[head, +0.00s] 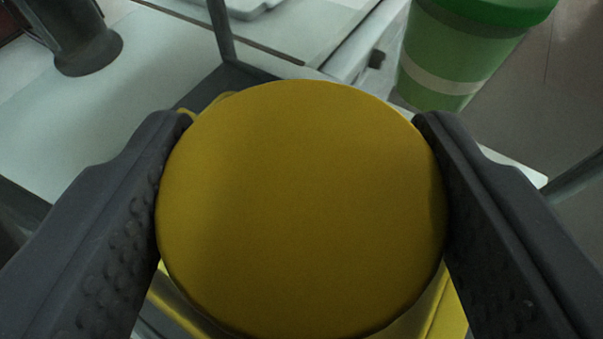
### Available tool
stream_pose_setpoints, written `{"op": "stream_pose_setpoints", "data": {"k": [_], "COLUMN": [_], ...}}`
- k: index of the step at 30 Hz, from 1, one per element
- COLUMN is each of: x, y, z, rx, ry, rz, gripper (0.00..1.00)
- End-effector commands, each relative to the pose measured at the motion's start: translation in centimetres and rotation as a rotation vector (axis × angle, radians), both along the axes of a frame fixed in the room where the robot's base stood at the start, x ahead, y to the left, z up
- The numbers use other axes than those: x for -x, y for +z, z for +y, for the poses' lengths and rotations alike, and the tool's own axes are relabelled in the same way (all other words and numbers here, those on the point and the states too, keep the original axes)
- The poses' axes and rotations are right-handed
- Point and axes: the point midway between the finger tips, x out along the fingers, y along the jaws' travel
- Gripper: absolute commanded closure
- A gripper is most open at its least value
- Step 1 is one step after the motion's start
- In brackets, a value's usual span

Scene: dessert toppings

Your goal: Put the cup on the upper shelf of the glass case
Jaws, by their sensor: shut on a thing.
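My gripper (303,190) is shut on a yellow round thing, taken to be the cup (300,205), with one finger pressed against each side. Its flat round face fills the middle of the view, and the rest of its body is hidden behind that face. A dark frame corner with a post (222,32) and pale panels, which look like part of the glass case, show behind it. I cannot tell which shelf level the panels are, or whether the cup touches anything.
A green cup-like container (455,55) with a pale band is at the upper right, near the pale edge. A dark upright object (85,45) stands on the pale surface (60,125) at the upper left. More yellow surfaces (445,310) show below the held cup.

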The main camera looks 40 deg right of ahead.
Motion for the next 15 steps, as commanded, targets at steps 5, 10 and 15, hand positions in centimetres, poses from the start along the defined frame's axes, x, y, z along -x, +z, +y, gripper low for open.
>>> {"op": "stream_pose_setpoints", "data": {"k": [5, 10, 15], "x": [-0.01, -0.01, 0.24], "y": [-0.04, -0.03, 0.31], "z": [0.01, 0.01, 0.18], "rx": [0.0, 0.0, 0.001], "ry": [0.0, 0.0, 0.0], "rz": [0.0, 0.0, -0.001], "gripper": [0.2, 0.2, 0.2]}}
